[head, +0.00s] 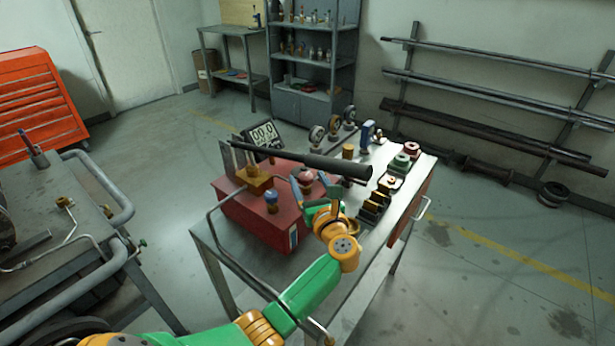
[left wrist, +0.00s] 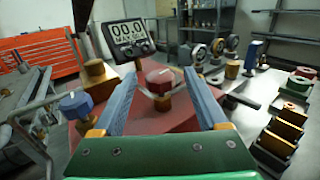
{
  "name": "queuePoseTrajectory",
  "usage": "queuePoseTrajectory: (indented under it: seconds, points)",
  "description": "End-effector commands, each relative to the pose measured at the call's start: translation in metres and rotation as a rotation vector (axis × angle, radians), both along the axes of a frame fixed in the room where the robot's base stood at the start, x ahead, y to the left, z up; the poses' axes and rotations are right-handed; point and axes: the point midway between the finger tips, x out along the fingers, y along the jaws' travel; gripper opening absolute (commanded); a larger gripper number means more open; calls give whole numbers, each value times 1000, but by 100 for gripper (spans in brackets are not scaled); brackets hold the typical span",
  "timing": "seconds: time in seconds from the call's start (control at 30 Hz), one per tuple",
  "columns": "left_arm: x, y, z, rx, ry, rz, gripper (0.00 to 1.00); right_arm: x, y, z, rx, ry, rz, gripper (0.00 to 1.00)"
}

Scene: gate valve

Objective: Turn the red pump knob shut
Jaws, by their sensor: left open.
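The red pump (head: 262,222) is a box on the bench, with a digital gauge reading 00.0 (head: 264,133) behind it. The red knob (left wrist: 160,79) sits on a brass stem on top of the pump; it also shows in the head view (head: 306,174), partly covered. My left gripper (left wrist: 159,74) is open. In the left wrist view its two blue-grey fingers stand on either side of the knob, with visible gaps; contact cannot be seen. In the head view the gripper (head: 314,186) is over the pump's right part. My right gripper is not in view.
A long black bar (head: 300,158) passes above the pump and gripper. A blue knob (head: 271,197) stands on the pump's front left. Brass blocks (head: 375,203), flanged parts (head: 401,160) and gauges (head: 317,135) occupy the bench's right and back. A cart (head: 90,240) stands left.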

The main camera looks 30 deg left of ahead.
Motion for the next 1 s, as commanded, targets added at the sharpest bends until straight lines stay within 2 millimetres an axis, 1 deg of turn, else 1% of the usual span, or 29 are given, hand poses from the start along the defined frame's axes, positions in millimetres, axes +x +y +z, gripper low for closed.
queuePoseTrajectory:
  seconds: [0.1,0.27,0.37,0.4,0.47,0.5,0.53,0.57,0.77,1.0]
  points:
    - [3,5,0,0,1,1,76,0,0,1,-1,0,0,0]
    - [3,4,-1,0,1,0,76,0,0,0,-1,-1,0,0]
    - [3,4,-1,0,1,0,51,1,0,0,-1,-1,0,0]
    - [3,4,-1,0,1,0,41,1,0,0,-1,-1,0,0]
    - [3,4,-1,0,1,0,24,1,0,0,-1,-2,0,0]
    - [3,4,-1,0,1,0,14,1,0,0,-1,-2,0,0]
    - [3,4,-1,0,1,0,6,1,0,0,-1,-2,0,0]
    - [3,4,-1,0,2,0,0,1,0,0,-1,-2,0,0]
    - [3,4,0,1,2,-13,0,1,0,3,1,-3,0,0]
    - [0,6,2,1,4,-120,0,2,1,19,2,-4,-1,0]
